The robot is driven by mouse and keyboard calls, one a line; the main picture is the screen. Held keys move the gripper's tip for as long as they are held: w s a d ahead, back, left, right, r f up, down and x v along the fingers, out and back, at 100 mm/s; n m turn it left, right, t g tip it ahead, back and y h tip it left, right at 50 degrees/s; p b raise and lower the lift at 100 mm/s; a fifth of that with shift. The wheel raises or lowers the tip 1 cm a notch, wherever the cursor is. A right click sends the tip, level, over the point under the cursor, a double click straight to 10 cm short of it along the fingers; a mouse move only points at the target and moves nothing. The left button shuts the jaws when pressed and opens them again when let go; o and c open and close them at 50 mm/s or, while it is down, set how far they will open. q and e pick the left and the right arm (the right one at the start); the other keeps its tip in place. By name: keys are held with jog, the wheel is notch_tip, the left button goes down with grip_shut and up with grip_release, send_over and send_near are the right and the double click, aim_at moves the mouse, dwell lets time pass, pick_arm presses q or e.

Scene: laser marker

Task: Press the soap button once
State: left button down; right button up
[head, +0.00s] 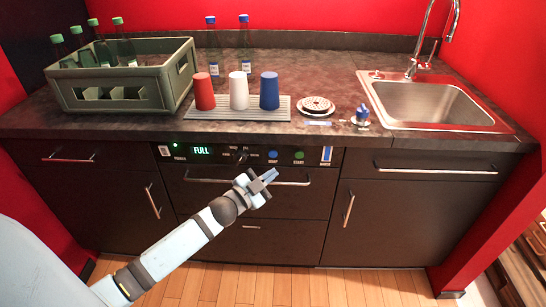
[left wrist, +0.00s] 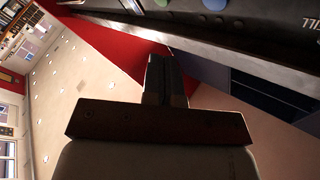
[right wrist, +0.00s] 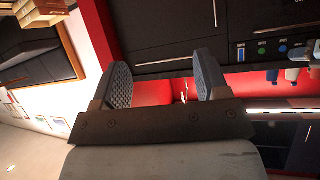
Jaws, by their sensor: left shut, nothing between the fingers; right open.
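A dark control panel (head: 220,153) runs under the counter edge. It carries a round blue button (head: 272,155) and a round green button (head: 299,155); their small labels are too blurred to read, so I cannot tell for sure which is soap. My left gripper (head: 268,176) is shut and empty, just below the blue button and apart from it. In the left wrist view its closed fingers (left wrist: 166,75) point toward the panel, with the blue button (left wrist: 214,4) at the top edge. My right gripper (right wrist: 165,85) is open and empty; the blue button (right wrist: 283,49) shows small beyond it.
A drawer handle (head: 200,180) lies just below the panel near my left gripper. On the counter stand a bottle crate (head: 160,90), cups on a ribbed mat (head: 283,110), and a sink (head: 430,103). The floor in front is clear.

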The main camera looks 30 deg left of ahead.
aim_at(273, 154)
pick_arm(q)
jog(key=shift+w+a, duration=0.5)
jog(key=shift+w, duration=0.3)
jog(key=shift+w+a, duration=0.45)
jog(key=shift+w, duration=0.3)
jog(key=shift+w+a, duration=0.5)
jog(key=shift+w, duration=0.3)
pick_arm(e)
jog(key=shift+a+r, duration=0.1)
jog(key=shift+r, duration=0.05)
pick_arm(q)
jog(key=shift+w+a+r, duration=0.1)
jog(key=shift+w+a, duration=0.1)
jog(key=shift+w, duration=0.05)
jog(key=shift+r, duration=0.1)
pick_arm(e)
jog(key=shift+s+r, duration=0.1)
jog(key=shift+r, duration=0.1)
